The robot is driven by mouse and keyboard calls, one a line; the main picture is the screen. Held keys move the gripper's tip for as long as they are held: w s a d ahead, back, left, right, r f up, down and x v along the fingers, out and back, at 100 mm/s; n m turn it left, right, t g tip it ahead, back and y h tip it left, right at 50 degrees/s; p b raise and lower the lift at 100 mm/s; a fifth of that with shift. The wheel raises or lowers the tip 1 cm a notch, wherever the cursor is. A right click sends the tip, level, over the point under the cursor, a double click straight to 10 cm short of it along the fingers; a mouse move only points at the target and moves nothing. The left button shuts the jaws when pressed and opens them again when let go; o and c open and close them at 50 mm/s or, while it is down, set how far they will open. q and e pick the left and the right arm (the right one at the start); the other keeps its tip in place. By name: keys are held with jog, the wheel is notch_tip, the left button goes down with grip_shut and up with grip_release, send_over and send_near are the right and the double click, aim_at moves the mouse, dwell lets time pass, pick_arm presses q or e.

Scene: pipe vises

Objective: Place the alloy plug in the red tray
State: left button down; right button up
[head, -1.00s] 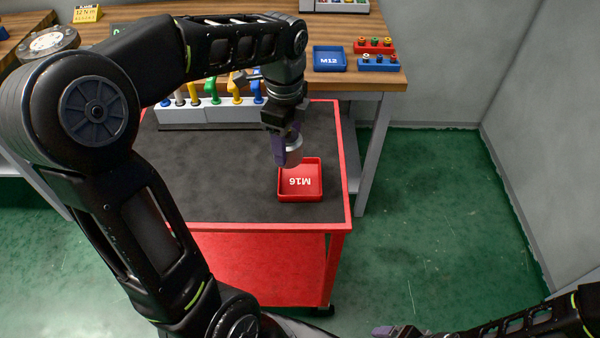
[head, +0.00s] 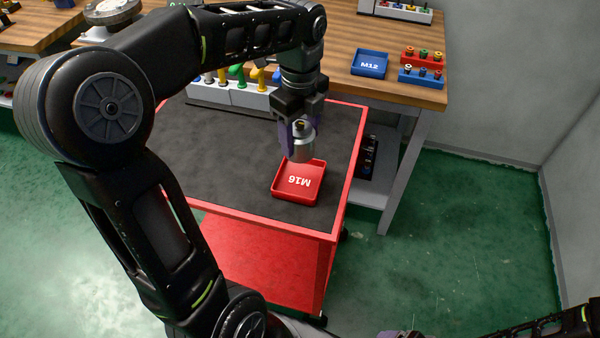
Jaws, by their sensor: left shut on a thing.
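My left gripper (head: 294,126), with purple fingers, is shut on the silver alloy plug (head: 303,148). The plug is upright, at the back part of the red tray marked M16 (head: 297,194) in the picture. Its lower end overlaps the tray's back rim in this view; I cannot tell whether it touches the tray. The red tray is empty where its floor shows, and it stands on the dark top of a red cart. My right gripper (head: 396,335) only just shows at the bottom edge, and its fingers are mostly cut off.
The red cart (head: 228,178) has clear dark surface left of the tray. A grey rack (head: 236,94) with coloured-handled tools stands at its back. On the wooden bench (head: 411,86) behind are a blue M12 tray (head: 370,63) and red and blue plug holders (head: 422,78).

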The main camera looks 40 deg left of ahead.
aim_at(300, 155)
pick_arm(q)
jog(key=shift+f, duration=3.1)
jog(key=shift+f, duration=1.85)
jog(key=shift+f, duration=0.1)
jog(key=shift+f, duration=0.15)
jog(key=shift+c, duration=2.2)
grip_release()
jog(key=shift+r, duration=0.2)
